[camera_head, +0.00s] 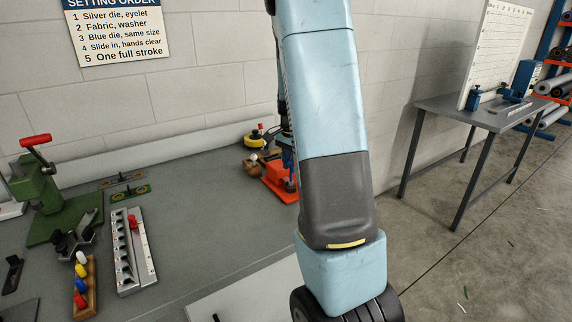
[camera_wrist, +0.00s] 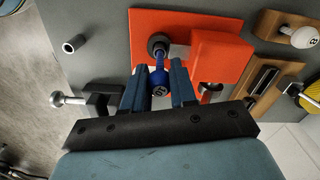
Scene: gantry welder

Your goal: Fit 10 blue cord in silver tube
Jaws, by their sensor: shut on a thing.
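In the wrist view, my gripper (camera_wrist: 159,92) is shut on a blue piece (camera_wrist: 159,78) with a round end bearing a pale mark too small to read. Its narrow end points at a dark round collar (camera_wrist: 157,44) on an orange fixture (camera_wrist: 146,22); I cannot tell whether it is inside or only against it. A short grey, hollow tube (camera_wrist: 73,46) sits on the bench left of the fixture. In the head view, the orange fixture (camera_head: 277,183) stands at the bench's right edge, and my arm hides most of the gripper. I cannot identify the silver tube for certain.
A wooden block with a white knob (camera_wrist: 304,37) and a yellow reel (camera_wrist: 310,96) lie right of the fixture. A silver ball-ended lever (camera_wrist: 58,98) is at left.

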